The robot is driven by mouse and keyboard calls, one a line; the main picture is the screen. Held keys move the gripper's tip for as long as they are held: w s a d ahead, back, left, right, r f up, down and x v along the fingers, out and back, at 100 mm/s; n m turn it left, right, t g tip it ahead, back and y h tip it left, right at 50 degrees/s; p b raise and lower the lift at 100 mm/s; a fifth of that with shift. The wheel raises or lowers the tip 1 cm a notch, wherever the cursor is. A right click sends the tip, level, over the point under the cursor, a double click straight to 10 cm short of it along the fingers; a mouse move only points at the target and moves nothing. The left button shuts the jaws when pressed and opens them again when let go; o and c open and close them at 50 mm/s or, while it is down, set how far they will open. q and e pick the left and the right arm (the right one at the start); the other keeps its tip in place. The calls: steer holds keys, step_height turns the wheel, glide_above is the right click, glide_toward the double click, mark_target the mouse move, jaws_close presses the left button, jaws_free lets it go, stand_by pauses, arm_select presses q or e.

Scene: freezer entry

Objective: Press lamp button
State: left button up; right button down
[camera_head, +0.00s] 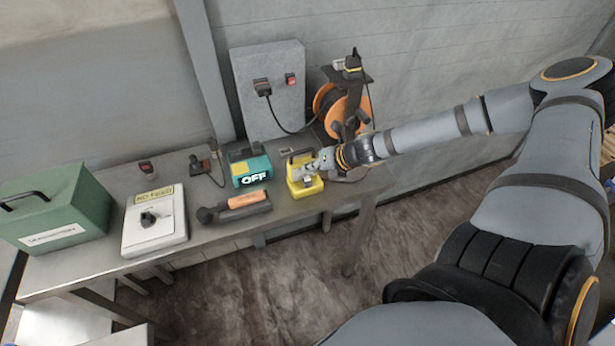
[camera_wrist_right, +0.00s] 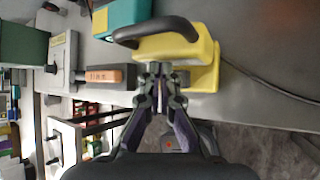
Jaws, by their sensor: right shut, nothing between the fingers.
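A yellow lamp (camera_head: 305,186) with a dark handle stands on the metal table near its right end. My right gripper (camera_head: 318,163) reaches in from the right and is at the lamp's upper side, partly covering it. In the right wrist view the lamp (camera_wrist_right: 208,62) fills the upper middle, with its black handle at the top. My right gripper (camera_wrist_right: 158,72) is shut and empty, its fingertips at the lamp's near edge. I cannot tell whether they touch it. The lamp's button is not visible. My left gripper is not in view.
A teal box marked OFF (camera_head: 250,169) stands left of the lamp, with an orange-handled tool (camera_head: 245,201) in front. A white switch box (camera_head: 155,221) and a green case (camera_head: 55,207) are further left. An orange cable reel (camera_head: 342,110) stands behind.

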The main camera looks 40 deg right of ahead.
mark_target(310, 179)
steer(key=shift+f, duration=0.15)
steer(key=shift+f+b, duration=0.3)
steer(key=shift+b, duration=0.1)
steer(key=shift+f+b, duration=0.5)
stand_by(0.4)
steer(key=shift+r+p, duration=0.95)
steer(key=shift+p, duration=0.05)
steer(key=shift+r, duration=0.1)
step_height(310, 179, up, 6)
steer(key=p, duration=0.6)
